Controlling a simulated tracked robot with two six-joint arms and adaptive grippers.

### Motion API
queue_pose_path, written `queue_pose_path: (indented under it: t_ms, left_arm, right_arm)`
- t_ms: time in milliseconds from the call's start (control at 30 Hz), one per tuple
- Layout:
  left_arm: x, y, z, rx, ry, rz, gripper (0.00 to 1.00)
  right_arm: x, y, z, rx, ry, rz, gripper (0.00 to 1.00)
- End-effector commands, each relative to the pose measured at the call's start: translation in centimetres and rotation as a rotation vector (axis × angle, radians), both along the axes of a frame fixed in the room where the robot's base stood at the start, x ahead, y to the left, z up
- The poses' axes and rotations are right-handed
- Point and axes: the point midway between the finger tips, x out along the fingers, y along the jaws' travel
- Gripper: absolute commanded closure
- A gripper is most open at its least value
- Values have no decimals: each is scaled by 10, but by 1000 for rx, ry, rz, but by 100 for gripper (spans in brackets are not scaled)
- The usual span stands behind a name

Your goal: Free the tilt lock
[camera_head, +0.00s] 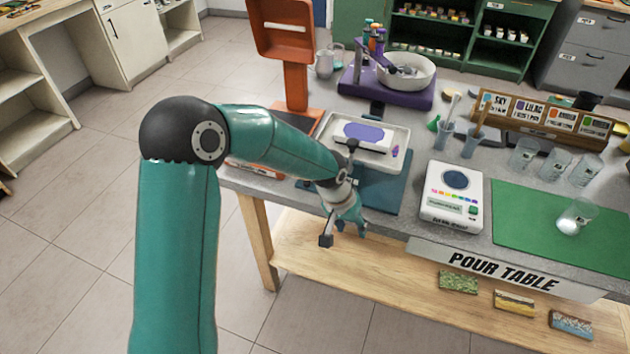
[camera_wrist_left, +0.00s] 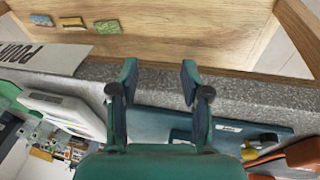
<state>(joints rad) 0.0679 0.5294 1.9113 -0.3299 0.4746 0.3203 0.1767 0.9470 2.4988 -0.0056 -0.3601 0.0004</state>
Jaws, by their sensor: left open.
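The tilt lock cannot be told for certain. A teal base plate (camera_head: 392,195) lies at the front edge of the pour table, under a white tray (camera_head: 396,160) with a purple patch. In the left wrist view, the teal plate (camera_wrist_left: 150,124) bears a small white label and a small yellow knob (camera_wrist_left: 249,152) with a dark part beside it. My left gripper (camera_head: 350,222) is at the table's front edge, beside the plate. In the wrist view it (camera_wrist_left: 158,75) is open, with nothing between its fingers. My right gripper is out of view.
A white scale-like device (camera_head: 451,196) stands right of the plate. An orange stand (camera_head: 296,80) rises behind my arm, and a purple mixer (camera_head: 400,90) stands farther back. Glass cups and a green mat (camera_head: 540,225) fill the right. A wooden shelf (camera_head: 390,260) lies below the tabletop.

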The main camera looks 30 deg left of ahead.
Motion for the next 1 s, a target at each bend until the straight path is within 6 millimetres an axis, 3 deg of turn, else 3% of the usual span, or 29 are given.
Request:
queue_pose_path:
  t_ms: [33, 67, 200, 300, 400, 500, 667, 1000]
  left_arm:
    - [20, 22, 30, 47, -45, 34, 53]
    - [26, 35, 50, 77, -57, 57, 53]
    - [31, 87, 133, 184, -103, 181, 53]
    - [24, 111, 171, 228, -120, 255, 53]
    - [19, 122, 187, 248, -122, 292, 53]
    - [20, 126, 186, 254, -120, 303, 53]
    - [27, 129, 164, 253, -117, 301, 53]
    - [52, 139, 96, 252, -114, 299, 53]
  right_arm:
    - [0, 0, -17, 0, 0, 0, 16]
    - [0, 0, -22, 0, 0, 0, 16]
    - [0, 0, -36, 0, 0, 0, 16]
    - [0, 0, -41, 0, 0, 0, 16]
    - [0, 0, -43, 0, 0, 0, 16]
    - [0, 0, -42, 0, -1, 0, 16]
    - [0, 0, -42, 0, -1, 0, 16]
    - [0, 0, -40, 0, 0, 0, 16]
